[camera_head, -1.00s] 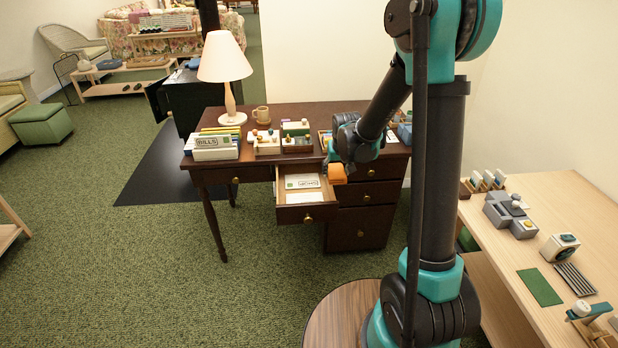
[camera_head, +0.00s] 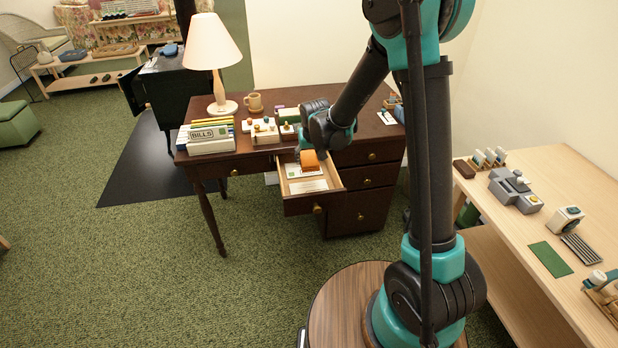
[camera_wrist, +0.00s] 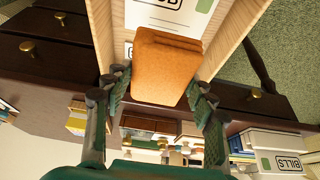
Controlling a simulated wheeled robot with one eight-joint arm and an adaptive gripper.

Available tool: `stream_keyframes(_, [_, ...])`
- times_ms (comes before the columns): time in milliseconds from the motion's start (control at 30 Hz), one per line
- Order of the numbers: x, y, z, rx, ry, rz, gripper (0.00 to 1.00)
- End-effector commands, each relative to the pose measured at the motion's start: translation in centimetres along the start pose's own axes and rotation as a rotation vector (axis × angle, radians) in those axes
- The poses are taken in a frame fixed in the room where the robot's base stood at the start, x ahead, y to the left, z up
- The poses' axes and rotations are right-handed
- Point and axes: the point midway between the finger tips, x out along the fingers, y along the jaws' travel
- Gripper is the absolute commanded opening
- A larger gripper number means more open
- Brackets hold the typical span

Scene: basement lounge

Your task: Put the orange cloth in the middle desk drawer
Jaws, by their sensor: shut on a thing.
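The orange cloth (camera_head: 309,160) is a folded block held by my gripper (camera_head: 311,153). In the wrist view the cloth (camera_wrist: 165,68) sits between the two fingers of my gripper (camera_wrist: 158,92). The open middle desk drawer (camera_head: 335,184) sticks out from the dark brown desk, and papers lie inside it. The cloth shows over the drawer's rear part in both views. Whether it touches the papers or hangs just above them I cannot tell. The drawer wall (camera_wrist: 232,35) also shows beside the cloth in the wrist view.
The desk top (camera_head: 282,97) bears a lamp (camera_head: 217,60), a mug (camera_head: 254,102), a BILLS box (camera_head: 210,137) and small trays close behind the drawer. Shut drawers (camera_head: 368,177) stand at the right. A light wood table (camera_head: 550,195) with several items is at the right.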

Motion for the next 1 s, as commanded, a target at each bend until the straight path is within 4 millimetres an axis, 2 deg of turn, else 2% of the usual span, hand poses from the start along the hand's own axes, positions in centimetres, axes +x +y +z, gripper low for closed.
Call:
stream_keyframes(100, [2.4,0.0,0.9,0.0,0.0,0.0,0.23])
stream_keyframes(233, [4.2,0.0,1.7,0.0,0.0,0.0,0.23])
stream_keyframes(533, [5.8,0.0,2.4,0.0,0.0,0.0,0.23])
stream_keyframes(800, [8.6,0.0,3.5,0.0,0.0,0.0,0.23])
stream_keyframes(1000, [8.6,0.0,3.6,0.0,0.0,0.0,0.23])
